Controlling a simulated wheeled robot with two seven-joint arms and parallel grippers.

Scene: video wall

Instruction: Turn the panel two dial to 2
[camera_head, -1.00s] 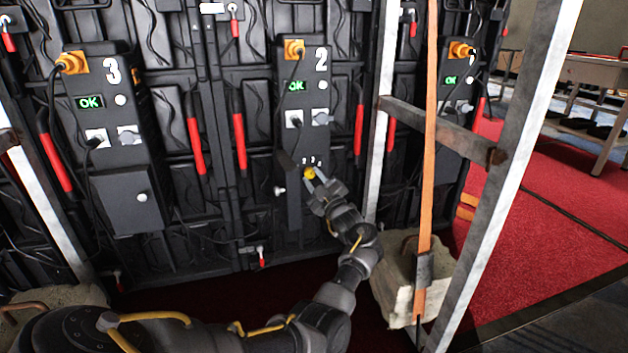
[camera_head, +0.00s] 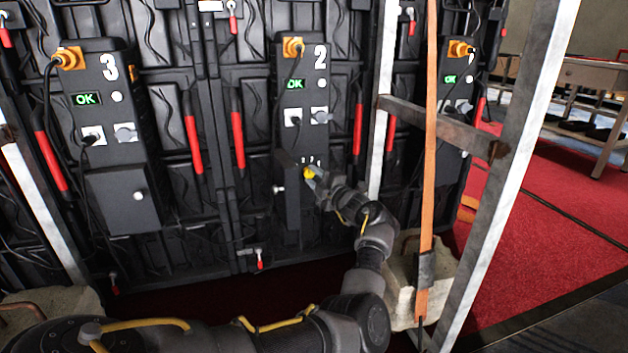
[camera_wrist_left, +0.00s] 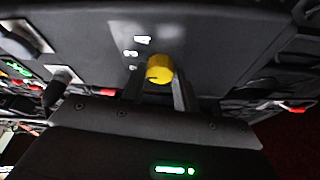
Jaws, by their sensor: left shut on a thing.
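Panel two (camera_head: 305,140) is a tall black box marked 2, with a small green OK display. Its lower cover (camera_head: 288,192) hangs open to the left. The yellow dial (camera_head: 308,173) sits in the uncovered recess, below small white marks; it also shows in the left wrist view (camera_wrist_left: 158,69). My left gripper (camera_head: 312,176) reaches it from the lower right and is shut on the dial, with a finger at each side in the left wrist view (camera_wrist_left: 157,85). White digits stand beside the dial there, but the dial's setting cannot be read clearly. My right gripper is not in view.
Panel three (camera_head: 112,130) is at the left, its lower cover closed. Another panel (camera_head: 455,100) is at the right behind a metal frame (camera_head: 520,150) and an orange strap (camera_head: 430,150). A pale sandbag (camera_head: 402,285) lies near my arm. Red handles line the wall.

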